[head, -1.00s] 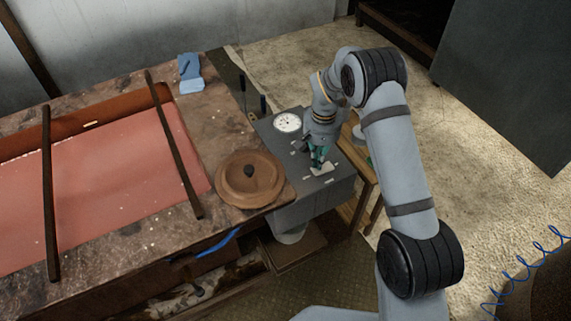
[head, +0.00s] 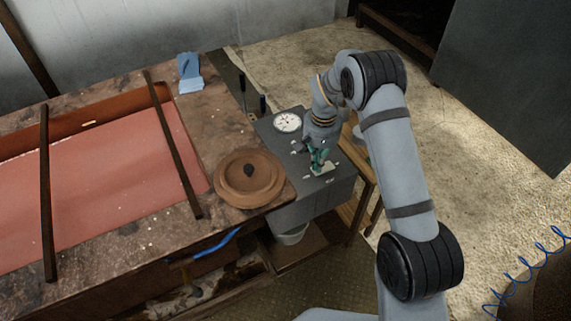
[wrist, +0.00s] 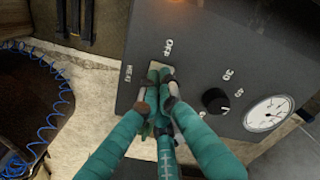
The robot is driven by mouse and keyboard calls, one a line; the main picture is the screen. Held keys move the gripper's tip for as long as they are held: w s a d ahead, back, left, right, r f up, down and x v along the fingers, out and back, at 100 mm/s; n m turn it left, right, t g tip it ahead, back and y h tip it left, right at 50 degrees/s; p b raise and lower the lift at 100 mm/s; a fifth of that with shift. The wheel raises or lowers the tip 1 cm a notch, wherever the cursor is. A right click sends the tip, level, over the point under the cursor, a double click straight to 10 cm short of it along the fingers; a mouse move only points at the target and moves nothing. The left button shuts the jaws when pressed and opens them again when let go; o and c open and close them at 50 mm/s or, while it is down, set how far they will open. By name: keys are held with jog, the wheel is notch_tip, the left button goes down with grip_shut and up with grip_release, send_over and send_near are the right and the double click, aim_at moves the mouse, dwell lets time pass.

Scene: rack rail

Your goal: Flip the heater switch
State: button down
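The grey heater box (head: 315,195) stands at the right end of the workbench; its dark panel (wrist: 215,60) fills much of the wrist view. The heater switch's pale plate (wrist: 154,76) lies beside the words HEAT and OFF. My gripper (head: 319,162) is over this plate, at the panel. In the wrist view, its teal fingers (wrist: 160,92) are drawn together with their tips over the plate. The fingers hide the switch lever, so its position and any contact cannot be told.
A black knob (wrist: 215,101) and a white dial (wrist: 268,113) sit on the panel beside my fingers. A round brown lid (head: 249,180) lies on the workbench (head: 120,95) to the left. An orange glow shows at the wrist view's top edge.

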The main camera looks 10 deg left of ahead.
jog(key=shift+f, duration=0.2)
jog(key=shift+r, duration=0.1)
jog(key=shift+r+p, duration=2.3)
jog(key=shift+r, duration=1.15)
jog(key=shift+f, duration=0.1)
notch_tip(320, 180, down, 7)
jog(key=b, duration=0.5)
